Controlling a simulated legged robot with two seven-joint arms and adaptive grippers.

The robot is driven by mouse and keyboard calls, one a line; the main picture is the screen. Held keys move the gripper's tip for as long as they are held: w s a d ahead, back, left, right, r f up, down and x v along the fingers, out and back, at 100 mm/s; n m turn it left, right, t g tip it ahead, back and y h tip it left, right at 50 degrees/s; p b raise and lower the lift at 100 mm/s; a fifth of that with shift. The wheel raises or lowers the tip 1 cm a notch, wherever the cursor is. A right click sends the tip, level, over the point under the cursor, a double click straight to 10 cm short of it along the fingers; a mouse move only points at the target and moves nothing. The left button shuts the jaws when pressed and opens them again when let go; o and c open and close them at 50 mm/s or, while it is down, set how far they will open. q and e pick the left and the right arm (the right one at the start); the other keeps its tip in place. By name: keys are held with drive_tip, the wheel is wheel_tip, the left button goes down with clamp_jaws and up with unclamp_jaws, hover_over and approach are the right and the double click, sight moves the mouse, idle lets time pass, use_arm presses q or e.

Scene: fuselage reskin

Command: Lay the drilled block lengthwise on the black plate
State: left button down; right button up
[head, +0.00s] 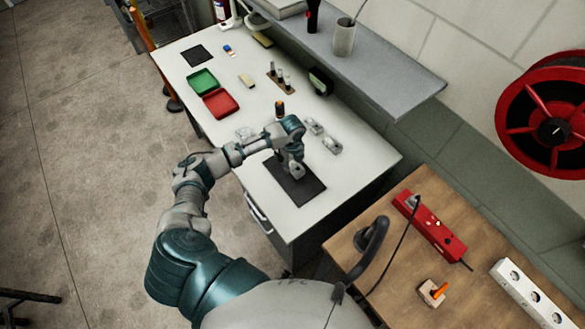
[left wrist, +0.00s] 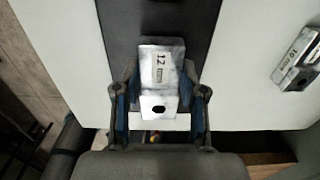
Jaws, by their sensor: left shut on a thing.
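My left gripper (head: 295,168) is over the black plate (head: 310,190) at the near end of the white table. In the left wrist view, its two blue-padded fingers stand on either side of the drilled block (left wrist: 162,68), a silvery metal block labelled 12 with a dark hole in its near face. The gripper is shut on this block. The plate (left wrist: 122,18) shows as a dark strip under and beyond it. The block's long side runs roughly along the strip. I cannot tell whether the block touches the plate. My right gripper is in neither view.
Two other metal blocks (head: 332,145) (head: 313,126) stand right of the arm; one also shows in the left wrist view (left wrist: 298,62). Green (head: 202,82) and red (head: 220,103) trays lie farther back. A grey shelf (head: 375,75) runs along the right side.

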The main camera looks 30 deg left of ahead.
sight(292, 165)
use_arm(q)
drive_tip(key=shift+f, duration=1.65)
drive_tip(key=c, duration=0.7)
unclamp_jaws()
drive_tip(key=shift+s, duration=0.1)
drive_tip(key=shift+o, duration=0.2)
wheel_tip(292, 165, up, 12)
drive_tip(key=shift+r, duration=0.1)
